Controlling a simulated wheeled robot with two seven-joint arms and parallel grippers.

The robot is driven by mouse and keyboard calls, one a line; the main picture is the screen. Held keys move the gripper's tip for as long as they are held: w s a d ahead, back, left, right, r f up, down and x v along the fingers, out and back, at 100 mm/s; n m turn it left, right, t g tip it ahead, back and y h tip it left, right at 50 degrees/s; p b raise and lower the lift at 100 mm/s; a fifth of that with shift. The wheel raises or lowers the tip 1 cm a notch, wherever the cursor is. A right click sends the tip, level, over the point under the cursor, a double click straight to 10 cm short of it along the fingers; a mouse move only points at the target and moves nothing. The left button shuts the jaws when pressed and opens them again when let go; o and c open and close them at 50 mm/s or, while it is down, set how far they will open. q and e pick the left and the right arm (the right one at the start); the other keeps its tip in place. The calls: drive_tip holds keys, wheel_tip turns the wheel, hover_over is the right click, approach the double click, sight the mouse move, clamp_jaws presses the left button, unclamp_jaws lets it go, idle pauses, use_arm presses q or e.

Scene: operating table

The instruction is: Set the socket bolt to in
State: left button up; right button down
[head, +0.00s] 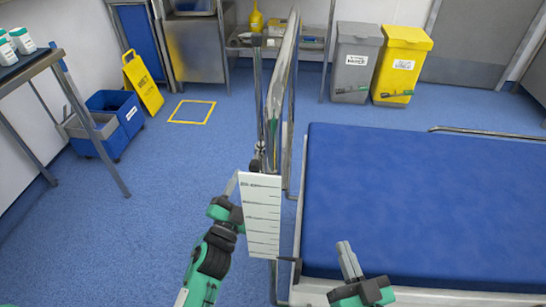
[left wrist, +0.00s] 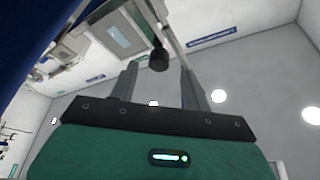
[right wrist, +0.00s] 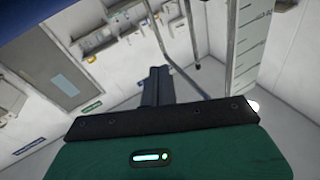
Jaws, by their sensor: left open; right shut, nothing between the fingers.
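What looks like the socket bolt is a small black round knob (left wrist: 158,58) on a pale metal bar in the left wrist view. It appears between and beyond the tips of my open left gripper (left wrist: 158,76), with nothing clearly gripped. In the head view my left gripper (head: 232,185) is partly hidden by a white graduated panel (head: 262,215). Dark fittings (head: 258,160) sit on the post just above it; I cannot tell which is the bolt, nor whether it is in or out.
A blue-topped operating table (head: 420,210) fills the right side. An upright metal rail frame (head: 283,80) stands at its left edge. A side table (head: 30,65) with bottles, blue buckets (head: 112,115) and a yellow floor sign (head: 143,82) are at left. Blue floor between is open.

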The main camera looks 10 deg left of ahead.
sight(253, 170)
use_arm(q)
drive_tip(key=shift+w+d+r, duration=0.25)
drive_tip(key=shift+w, duration=0.35)
drive_tip(key=shift+x, duration=3.1)
clamp_jaws()
drive_tip(key=shift+w, duration=1.45)
unclamp_jaws()
